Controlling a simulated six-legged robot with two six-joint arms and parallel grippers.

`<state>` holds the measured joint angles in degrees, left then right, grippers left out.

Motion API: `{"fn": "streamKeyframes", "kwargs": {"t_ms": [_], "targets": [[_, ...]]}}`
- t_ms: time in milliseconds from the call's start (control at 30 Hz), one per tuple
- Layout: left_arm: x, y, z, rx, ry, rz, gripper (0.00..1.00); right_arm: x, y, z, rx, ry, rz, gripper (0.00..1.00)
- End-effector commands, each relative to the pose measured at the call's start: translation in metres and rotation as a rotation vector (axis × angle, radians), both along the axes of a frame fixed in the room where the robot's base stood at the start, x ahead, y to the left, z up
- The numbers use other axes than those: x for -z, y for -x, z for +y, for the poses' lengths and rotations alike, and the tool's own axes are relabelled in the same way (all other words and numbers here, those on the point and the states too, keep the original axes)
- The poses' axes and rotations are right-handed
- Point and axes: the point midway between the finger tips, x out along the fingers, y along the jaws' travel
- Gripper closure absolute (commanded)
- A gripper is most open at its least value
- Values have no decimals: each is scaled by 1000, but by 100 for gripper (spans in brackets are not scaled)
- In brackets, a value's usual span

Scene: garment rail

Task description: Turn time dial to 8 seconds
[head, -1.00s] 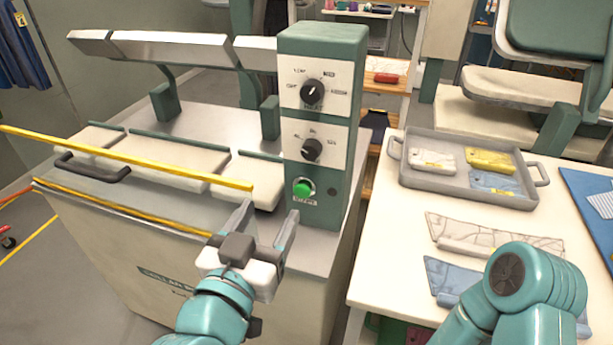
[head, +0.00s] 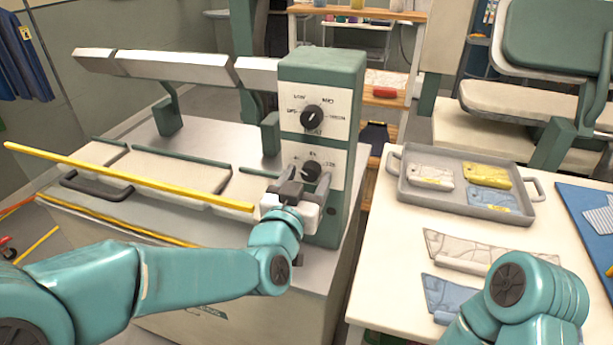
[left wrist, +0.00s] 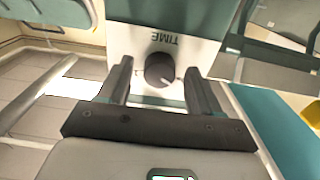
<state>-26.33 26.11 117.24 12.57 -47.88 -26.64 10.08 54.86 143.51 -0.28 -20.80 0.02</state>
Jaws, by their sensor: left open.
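The time dial (head: 311,171) is a black knob on the lower white plate of the green control box (head: 322,66). In the left wrist view the time dial (left wrist: 159,70) sits between the two fingers, with the word TIME upside down beside it. My left gripper (head: 303,178) is open in front of this dial, its fingers on either side; I cannot tell whether they touch it. The dial's pale pointer shows in the wrist view, but the scale marks are too small to read there. My right arm shows at the lower right; its gripper is out of view.
The heat dial (head: 312,117) is just above on the same box. A yellow bar (head: 130,180) runs in from the left above the press table. A grey tray (head: 465,208) with several collar pieces stands on the white table (head: 385,250) at the right.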

Motion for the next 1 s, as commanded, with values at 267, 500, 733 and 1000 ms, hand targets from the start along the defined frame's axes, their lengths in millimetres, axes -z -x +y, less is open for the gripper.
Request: {"fn": "streamKeyframes", "kwargs": {"t_ms": [267, 500, 733, 1000], "targets": [[0, -2, 0, 0, 0, 0, 36, 0, 0, 0, 0, 0, 0, 57], [0, -1, 0, 0, 0, 0, 92, 0, 0, 0, 0, 0, 0, 57], [1, -1, 0, 0, -22, -7, 92, 2, 0, 0, 0, 0, 0, 57], [2, -1, 0, 0, -154, -51, 92, 9, 0, 0, 0, 0, 0, 57]]}}
